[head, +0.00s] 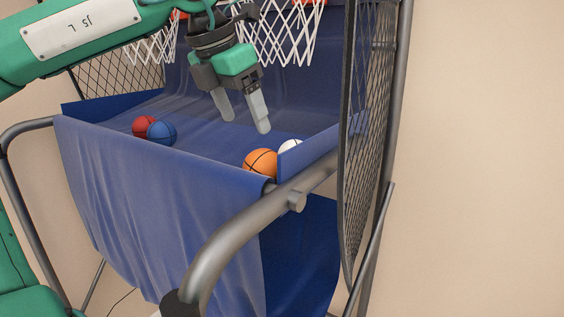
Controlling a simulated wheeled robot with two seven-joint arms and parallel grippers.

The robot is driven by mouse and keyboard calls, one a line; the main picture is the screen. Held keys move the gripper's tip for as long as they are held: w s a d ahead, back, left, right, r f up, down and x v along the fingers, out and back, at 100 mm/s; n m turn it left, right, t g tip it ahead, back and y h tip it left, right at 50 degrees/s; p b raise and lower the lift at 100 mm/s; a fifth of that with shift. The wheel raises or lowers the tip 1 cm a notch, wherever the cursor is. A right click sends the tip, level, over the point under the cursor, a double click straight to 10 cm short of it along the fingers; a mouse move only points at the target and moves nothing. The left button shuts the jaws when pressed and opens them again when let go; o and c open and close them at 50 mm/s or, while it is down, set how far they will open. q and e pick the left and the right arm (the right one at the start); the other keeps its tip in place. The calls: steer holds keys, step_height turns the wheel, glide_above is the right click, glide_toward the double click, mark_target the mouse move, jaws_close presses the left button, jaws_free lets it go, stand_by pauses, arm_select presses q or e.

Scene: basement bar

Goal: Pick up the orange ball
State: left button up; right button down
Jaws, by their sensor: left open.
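The orange ball (260,163), with dark seams, rests at the front right of the blue fabric bed of a basketball arcade game. Its lower part is hidden by the front edge of the cloth. My left gripper (245,122) hangs over the bed with its fingers pointing down. It is open and empty, above and behind the orange ball in the picture, apart from it. My right gripper is not in view.
A red ball (144,126) and a blue ball (162,132) lie together at the left; a white ball (290,146) is beside the orange one. A grey metal frame (240,226) and black side net (367,130) bound the right. Hoop nets (285,40) hang above.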

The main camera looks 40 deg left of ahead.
mark_target(256, 154)
arm_select(q)
steer(key=x, duration=0.2)
steer(key=p+x, duration=0.1)
steer(key=x, duration=0.1)
steer(key=shift+s+f, duration=0.3)
steer(key=shift+s, duration=0.05)
steer(key=x, duration=0.1)
steer(key=p+x, duration=0.1)
steer(key=shift+w+a+f, duration=0.1)
steer(key=shift+w+f, duration=0.1)
steer(key=shift+w, duration=0.25)
steer(key=shift+w+f+p, duration=0.2)
steer(key=shift+f+p, duration=0.3)
steer(key=shift+f, duration=0.1)
steer(key=p+x, duration=0.2)
steer(key=x, duration=0.2)
steer(key=shift+p, duration=0.3)
steer(key=shift+w+f, duration=0.15)
steer(key=shift+f, duration=0.15)
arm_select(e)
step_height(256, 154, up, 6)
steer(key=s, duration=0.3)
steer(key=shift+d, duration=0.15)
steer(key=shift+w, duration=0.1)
arm_select(q)
steer(key=c, duration=0.6)
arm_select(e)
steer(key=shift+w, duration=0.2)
